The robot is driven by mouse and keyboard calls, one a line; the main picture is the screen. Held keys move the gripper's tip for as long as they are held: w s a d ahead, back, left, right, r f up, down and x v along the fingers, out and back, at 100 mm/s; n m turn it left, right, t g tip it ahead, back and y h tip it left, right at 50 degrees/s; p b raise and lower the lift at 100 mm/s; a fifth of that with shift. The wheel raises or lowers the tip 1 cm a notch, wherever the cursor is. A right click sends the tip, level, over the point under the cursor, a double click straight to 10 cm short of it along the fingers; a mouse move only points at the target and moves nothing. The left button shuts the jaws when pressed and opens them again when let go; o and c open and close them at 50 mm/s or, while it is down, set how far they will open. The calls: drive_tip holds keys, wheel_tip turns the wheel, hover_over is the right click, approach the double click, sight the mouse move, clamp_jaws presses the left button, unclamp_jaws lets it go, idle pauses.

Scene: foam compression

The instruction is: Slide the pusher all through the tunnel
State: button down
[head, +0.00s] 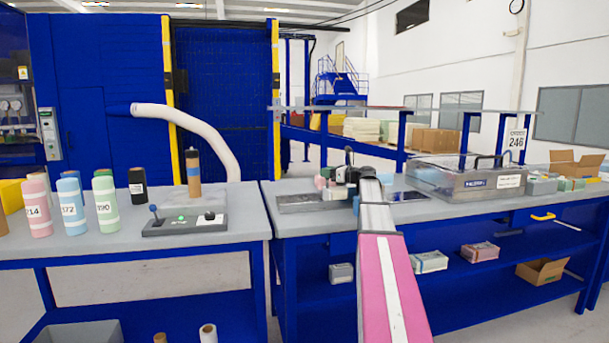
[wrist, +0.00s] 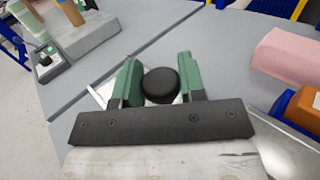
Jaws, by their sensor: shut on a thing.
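My gripper (wrist: 160,85) has its two green fingers shut on a round black knob (wrist: 160,84), seen from above in the wrist view.
A flat metal plate (head: 308,203) lies left of my gripper. Pink foam (wrist: 288,55) and an orange-brown block (wrist: 302,105) lie close by on the right in the wrist view. A control panel (head: 185,223) and foam rolls (head: 73,206) stand on the left table.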

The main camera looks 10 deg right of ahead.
drive_tip(key=d, duration=2.3)
drive_tip(key=c, duration=0.8)
unclamp_jaws()
drive_tip(key=shift+o, duration=0.2)
drive_tip(key=shift+s+d, duration=0.1)
drive_tip(key=v, duration=1)
drive_tip(key=shift+s+d, duration=0.2)
